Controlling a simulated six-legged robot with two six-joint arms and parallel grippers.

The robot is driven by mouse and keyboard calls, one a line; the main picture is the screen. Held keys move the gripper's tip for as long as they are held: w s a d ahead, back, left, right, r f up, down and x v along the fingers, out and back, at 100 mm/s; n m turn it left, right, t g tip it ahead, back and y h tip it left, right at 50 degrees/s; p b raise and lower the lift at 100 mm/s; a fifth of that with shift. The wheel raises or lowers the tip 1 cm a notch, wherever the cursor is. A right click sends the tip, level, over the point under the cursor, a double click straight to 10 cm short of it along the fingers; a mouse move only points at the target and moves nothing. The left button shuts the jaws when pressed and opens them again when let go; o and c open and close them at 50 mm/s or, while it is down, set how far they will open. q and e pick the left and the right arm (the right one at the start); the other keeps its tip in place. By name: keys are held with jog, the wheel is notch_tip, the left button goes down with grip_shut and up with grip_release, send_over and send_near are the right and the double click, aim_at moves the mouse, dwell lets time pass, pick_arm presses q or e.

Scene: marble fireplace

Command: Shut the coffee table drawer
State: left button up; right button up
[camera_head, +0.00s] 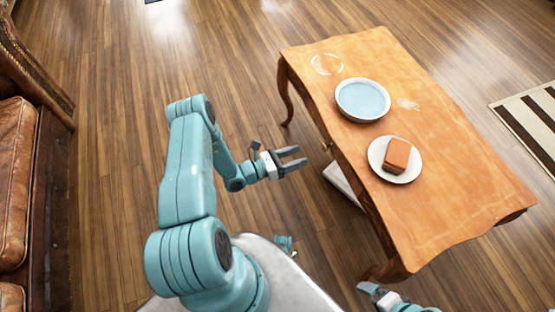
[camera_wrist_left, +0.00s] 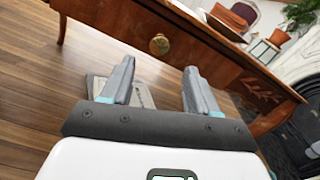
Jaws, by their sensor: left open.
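The orange-brown wooden coffee table (camera_head: 440,205) stands to the right of my left arm. Its drawer front with a round brass knob (camera_wrist_left: 159,44) faces me across the top of the left wrist view. How far the drawer stands out is not clear. My left gripper (camera_head: 293,160) is open and empty, left of the table's side and apart from it. Its two fingers also show in the left wrist view (camera_wrist_left: 158,84), below the knob and pointing toward the drawer side. My right gripper (camera_head: 368,289) shows only partly at the bottom edge, near a front table leg.
On the table are a pale blue bowl (camera_head: 362,100) and a white plate (camera_head: 383,174) with a brown block (camera_head: 397,155). A pale flat object (camera_head: 342,182) lies low beneath the table. A leather sofa (camera_head: 18,180) is at left. Wooden floor between is clear.

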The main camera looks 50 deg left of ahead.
pick_arm(q)
jog(key=v, duration=0.7)
jog(key=shift+p, duration=0.3)
jog(key=s+d+m+g+h, duration=0.4)
jog(key=d+m+g+h, duration=0.45)
jog(key=d, duration=0.85)
jog(key=s+d+f+m+g+y, duration=0.2)
jog(key=s+d+m+g+y, duration=0.2)
jog(key=s+m+g+y, duration=1)
jog(key=w+d+r+m+t+h, duration=0.25)
jog(key=w+m+t, duration=0.45)
jog(key=m, duration=0.4)
notch_tip(320, 180, up, 23)
jog(key=w+p, duration=0.1)
jog(key=p, duration=2.1)
jog(key=shift+w+g, duration=0.2)
jog(key=shift+g, duration=0.15)
